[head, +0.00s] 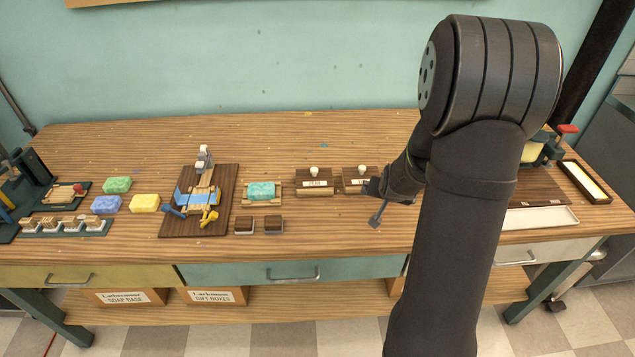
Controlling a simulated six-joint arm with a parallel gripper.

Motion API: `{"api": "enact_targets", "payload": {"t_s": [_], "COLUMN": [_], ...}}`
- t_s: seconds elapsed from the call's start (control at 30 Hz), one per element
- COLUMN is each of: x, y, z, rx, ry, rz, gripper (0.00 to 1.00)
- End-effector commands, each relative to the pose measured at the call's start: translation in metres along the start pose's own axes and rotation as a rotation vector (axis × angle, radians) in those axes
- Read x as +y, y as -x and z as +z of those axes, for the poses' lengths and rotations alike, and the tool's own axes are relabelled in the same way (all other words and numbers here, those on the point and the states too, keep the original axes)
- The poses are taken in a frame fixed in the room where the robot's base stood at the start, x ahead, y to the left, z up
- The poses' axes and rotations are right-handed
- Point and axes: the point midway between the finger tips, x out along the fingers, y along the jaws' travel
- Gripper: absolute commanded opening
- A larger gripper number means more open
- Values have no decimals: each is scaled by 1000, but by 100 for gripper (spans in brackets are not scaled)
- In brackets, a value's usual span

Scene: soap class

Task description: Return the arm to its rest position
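My gripper (378,203) shows in the head view at the end of my black arm, over the right-middle part of the wooden workbench (330,140). It is small and seen from behind and the side, and I cannot tell whether its fingers are apart or together. No held object is visible at it. My arm rises large in the right half of the view and bends at the top. It hides part of the bench and whatever lies behind it.
Left of the gripper stand two wooden boxes with white knobs (314,181), a teal soap on a stand (262,192) and a dark board with a device (203,200). Loose soaps (145,203) lie further left. A white tray (540,218) lies right of my arm. The back of the bench is clear.

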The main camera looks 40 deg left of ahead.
Motion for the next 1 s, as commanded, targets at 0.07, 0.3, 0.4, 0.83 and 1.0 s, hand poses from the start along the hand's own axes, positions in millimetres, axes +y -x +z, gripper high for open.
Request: {"api": "enact_targets", "payload": {"t_s": [0.07,0.3,0.4,0.83,1.0], "x": [-30,-100,-119,-142,-152], "y": [6,41,58,69,44], "z": [15,54,68,75,63], "rx": [71,307,388,492,490], "ry": [67,237,286,338,338], "rz": [-45,-173,-216,-266,-265], "gripper": [100,100,100,100,100]}}
